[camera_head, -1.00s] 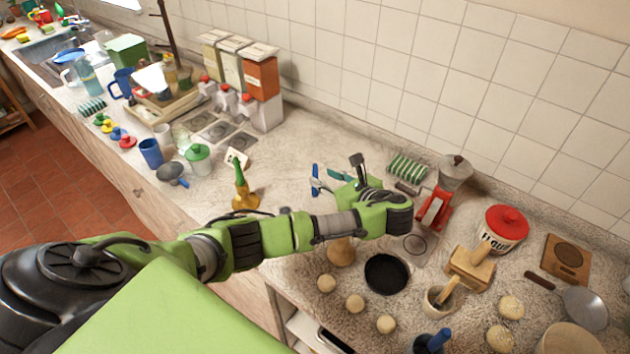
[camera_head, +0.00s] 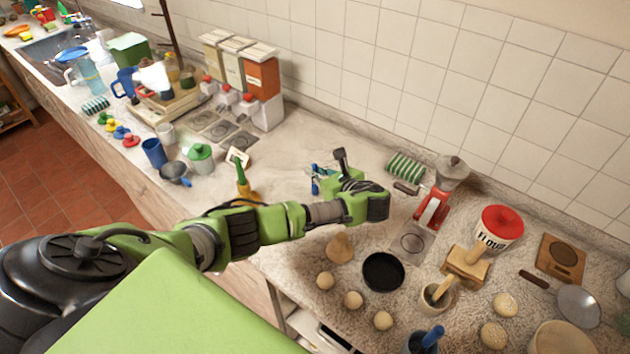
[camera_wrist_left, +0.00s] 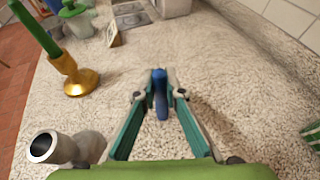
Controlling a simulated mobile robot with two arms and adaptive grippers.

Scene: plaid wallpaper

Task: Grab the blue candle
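The blue candle (camera_wrist_left: 161,97) is upright between the two teal fingers of my left gripper (camera_wrist_left: 161,90) in the left wrist view. The fingertips close in on its two sides with no clear gap. In the head view the blue candle (camera_head: 314,181) shows as a thin blue strip at the tip of my left gripper (camera_head: 321,178), above the counter. Its lower end is hard to make out. My right gripper is out of view.
A green candle in a gold holder (camera_wrist_left: 80,82) stands to the left. A pale hollow-topped piece (camera_wrist_left: 45,148) is near the lower left of the wrist view. A striped green item (camera_head: 405,168) and a red-and-silver grinder (camera_head: 437,205) stand to the right. Counter beyond the gripper is clear.

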